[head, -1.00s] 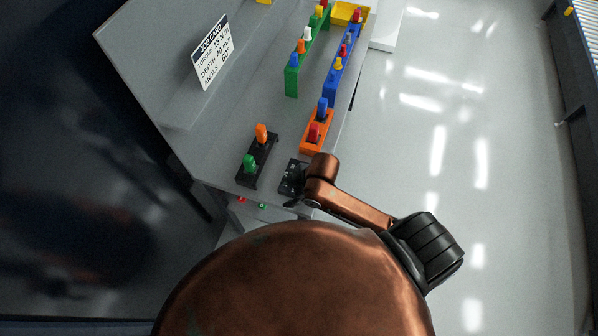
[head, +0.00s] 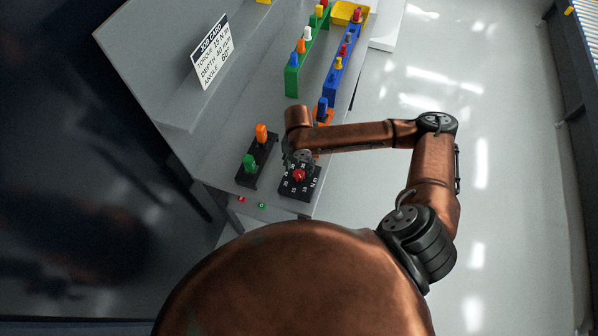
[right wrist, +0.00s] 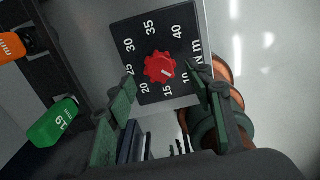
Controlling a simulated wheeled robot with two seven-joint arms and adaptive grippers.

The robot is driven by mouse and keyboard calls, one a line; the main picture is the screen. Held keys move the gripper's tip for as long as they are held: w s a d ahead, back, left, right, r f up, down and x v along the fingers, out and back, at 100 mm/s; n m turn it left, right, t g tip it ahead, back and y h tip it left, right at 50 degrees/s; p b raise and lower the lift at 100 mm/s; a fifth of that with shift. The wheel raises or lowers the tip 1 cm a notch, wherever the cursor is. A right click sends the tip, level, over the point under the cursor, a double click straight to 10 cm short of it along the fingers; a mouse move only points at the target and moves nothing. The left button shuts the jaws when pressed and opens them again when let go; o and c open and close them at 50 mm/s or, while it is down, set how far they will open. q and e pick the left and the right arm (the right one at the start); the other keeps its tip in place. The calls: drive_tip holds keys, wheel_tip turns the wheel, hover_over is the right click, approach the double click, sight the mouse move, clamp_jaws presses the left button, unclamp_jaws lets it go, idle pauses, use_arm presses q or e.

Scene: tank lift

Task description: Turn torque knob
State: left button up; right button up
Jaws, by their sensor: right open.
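The torque knob (head: 298,175) is red and sits on a black dial plate (head: 286,189) at the near corner of the bench. In the right wrist view the knob (right wrist: 160,68) is toothed, and its white mark points lower right, towards the 10. The dial plate (right wrist: 184,22) carries numbers from 10 to 40 and "N m". My right gripper (head: 299,160) is above the dial, at the knob's far side in the head view. Its two green-padded fingers (right wrist: 161,80) are apart, one on each side of the knob in the picture, with nothing between them. My left gripper is not in view.
A black block with orange (head: 261,132) and green (head: 250,163) pieces stands left of the dial. An orange block (head: 326,117) is partly hidden behind my right arm. Green and blue racks stand farther back. The job card (head: 211,52) reads torque 15 N m. Open floor lies right.

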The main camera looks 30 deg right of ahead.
sight(298, 174)
drive_tip(key=shift+f, duration=2.1)
drive_tip(key=shift+c, duration=0.3)
drive_tip(key=c, duration=1.1)
drive_tip(key=shift+r+m+p, duration=0.2)
drive_tip(key=shift+m+p, duration=0.2)
drive_tip(key=shift+p, duration=0.3)
drive_tip(key=m+p, duration=0.5)
drive_tip(key=p, duration=0.4)
drive_tip(key=shift+r+m, duration=0.1)
drive_tip(key=shift+m, duration=0.3)
drive_tip(key=shift+w+m+p, duration=0.1)
drive_tip(key=shift+m+p, duration=1.1)
drive_tip(key=shift+f, duration=0.2)
drive_tip(key=o, duration=1.2)
drive_tip(key=shift+c, duration=0.2)
